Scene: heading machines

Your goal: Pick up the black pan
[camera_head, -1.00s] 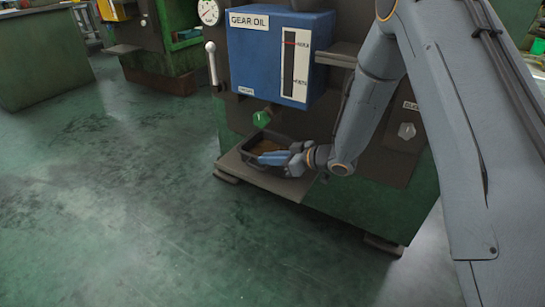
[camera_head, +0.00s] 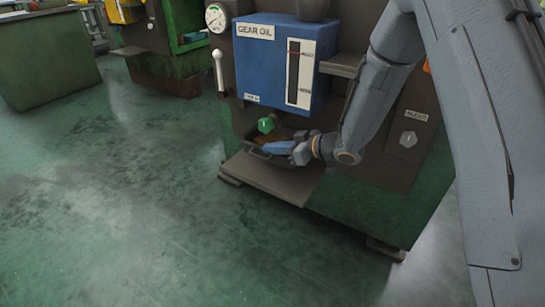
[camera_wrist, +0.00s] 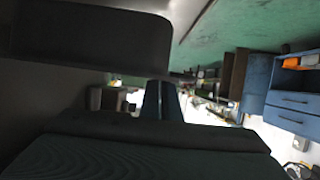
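The black pan (camera_head: 258,153) is in the head view, under the green spout of the blue gear oil tank. A brownish content shows inside it. My gripper (camera_head: 280,147) comes in from the right, with its blue-grey fingers at the pan's near right side, and appears shut on it. The fingers and wrist hide part of the pan. The pan appears raised above the shelf plate (camera_head: 270,176), which is bare in front. In the wrist view my fingers (camera_wrist: 162,100) point away close together; the pan cannot be made out surely there.
The blue gear oil tank (camera_head: 270,65) and green spout (camera_head: 266,125) are just above the pan. A lever (camera_head: 219,70) is at left and a knob (camera_head: 408,139) at right. The green floor (camera_head: 110,200) is clear at left.

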